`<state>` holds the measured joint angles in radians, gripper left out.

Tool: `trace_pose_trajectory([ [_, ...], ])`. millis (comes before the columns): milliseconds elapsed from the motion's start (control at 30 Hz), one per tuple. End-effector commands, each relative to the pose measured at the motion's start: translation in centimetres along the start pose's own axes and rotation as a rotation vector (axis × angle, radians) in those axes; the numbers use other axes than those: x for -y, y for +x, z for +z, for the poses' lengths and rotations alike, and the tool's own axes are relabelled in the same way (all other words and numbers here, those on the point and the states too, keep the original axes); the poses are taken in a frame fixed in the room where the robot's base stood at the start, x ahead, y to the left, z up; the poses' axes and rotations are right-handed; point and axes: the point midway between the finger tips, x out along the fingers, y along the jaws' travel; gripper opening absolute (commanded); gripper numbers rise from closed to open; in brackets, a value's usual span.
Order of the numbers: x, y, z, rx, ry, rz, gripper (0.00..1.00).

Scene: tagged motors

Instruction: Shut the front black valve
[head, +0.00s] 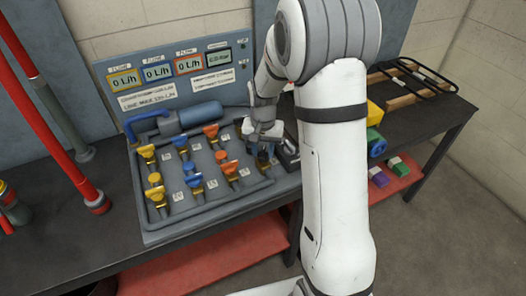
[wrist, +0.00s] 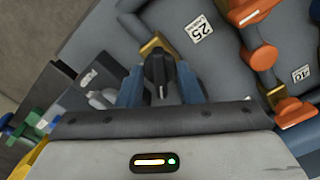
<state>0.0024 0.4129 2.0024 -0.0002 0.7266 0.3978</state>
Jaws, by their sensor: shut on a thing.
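The front black valve (wrist: 157,68) has a small black handle on a brass body. In the wrist view the handle stands between the two blue-grey fingers of my gripper (wrist: 160,88), which is shut on it. In that view the handle points up and down the picture. In the head view my gripper (head: 264,143) reaches down to the right end of the front valve row. The black valve (head: 263,160) is mostly hidden under it there, so its exact angle cannot be told from that view.
The front row also holds orange (head: 228,169), blue (head: 193,182) and yellow (head: 155,192) valves, with more valves behind. The orange one stands close to my gripper. A blue-grey pump (head: 200,115) and flow displays (head: 188,64) are behind. Coloured blocks (head: 376,145) lie to the right.

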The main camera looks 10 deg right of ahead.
Motion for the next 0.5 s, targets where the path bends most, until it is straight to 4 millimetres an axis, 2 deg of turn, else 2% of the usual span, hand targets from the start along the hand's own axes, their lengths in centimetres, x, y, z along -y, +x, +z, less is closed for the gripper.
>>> trace_pose_trajectory([
  [500, 0.05, 0.05, -0.04, -0.001, 0.489, -0.001, 0.10],
])
